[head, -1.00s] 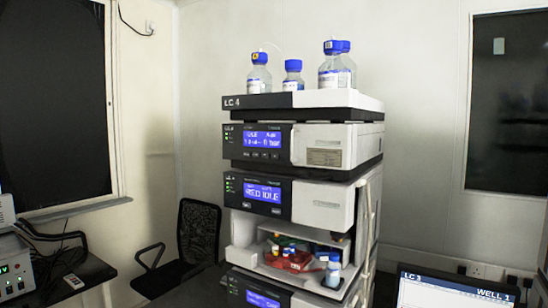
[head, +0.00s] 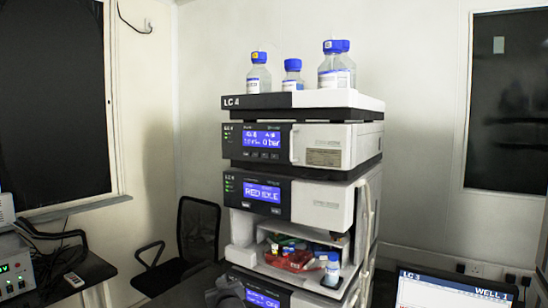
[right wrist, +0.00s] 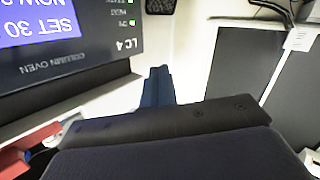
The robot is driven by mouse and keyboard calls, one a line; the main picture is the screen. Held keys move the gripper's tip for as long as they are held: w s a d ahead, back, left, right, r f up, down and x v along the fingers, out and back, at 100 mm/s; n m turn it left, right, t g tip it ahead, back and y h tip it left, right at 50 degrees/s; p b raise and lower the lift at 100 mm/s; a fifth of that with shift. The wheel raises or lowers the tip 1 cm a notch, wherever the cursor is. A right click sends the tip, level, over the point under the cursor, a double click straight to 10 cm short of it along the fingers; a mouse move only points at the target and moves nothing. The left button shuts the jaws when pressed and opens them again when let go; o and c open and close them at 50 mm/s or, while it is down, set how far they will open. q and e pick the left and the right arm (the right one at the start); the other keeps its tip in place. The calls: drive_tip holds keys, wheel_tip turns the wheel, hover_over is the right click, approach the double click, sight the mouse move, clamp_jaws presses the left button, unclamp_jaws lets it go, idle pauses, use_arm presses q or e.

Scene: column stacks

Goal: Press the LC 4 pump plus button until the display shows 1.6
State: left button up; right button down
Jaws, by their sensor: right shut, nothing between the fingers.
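The LC 4 stack stands in the middle of the head view, its name on the top tray (head: 300,98). The pump module (head: 322,146) below the tray has a lit blue display (head: 263,139); its small text is hard to read, perhaps ending in "0 bar". A row of small buttons (head: 263,155) lies under the display; I cannot tell which is plus. In the right wrist view my right gripper (right wrist: 158,86) is shut and empty, beside a panel marked LC 4 COLUMN OVEN (right wrist: 75,55). A dark shape at the head view's bottom seems to be part of my arm. My left gripper is not in view.
Several blue-capped bottles (head: 337,66) stand on the tray. A laptop (head: 450,291) is at lower right, a chair (head: 197,235) at left.

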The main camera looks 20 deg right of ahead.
sight(275, 156)
wheel_tip(275, 156, up, 14)
drive_tip(key=s+t+h, duration=0.1)
drive_tip(key=t, duration=0.1)
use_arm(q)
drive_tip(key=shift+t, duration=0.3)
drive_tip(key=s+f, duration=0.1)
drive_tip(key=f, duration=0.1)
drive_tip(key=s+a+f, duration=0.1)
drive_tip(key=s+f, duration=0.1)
use_arm(e)
drive_tip(key=s+d+r+m+t+h, duration=0.1)
drive_tip(key=s+r+m+h, duration=0.1)
drive_tip(key=s+r, duration=0.3)
drive_tip(key=s+d+r+m+t+h, duration=0.2)
drive_tip(key=s+r, duration=0.3)
drive_tip(key=r, duration=0.8)
drive_tip(key=s+d+r+m+t+h, duration=0.2)
drive_tip(key=s+r, duration=0.3)
drive_tip(key=r, duration=0.4)
drive_tip(key=shift+s+h, duration=0.25)
drive_tip(key=shift+h, duration=0.45)
use_arm(q)
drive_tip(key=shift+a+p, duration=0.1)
drive_tip(key=shift+p, duration=0.2)
use_arm(e)
drive_tip(key=shift+d, duration=0.1)
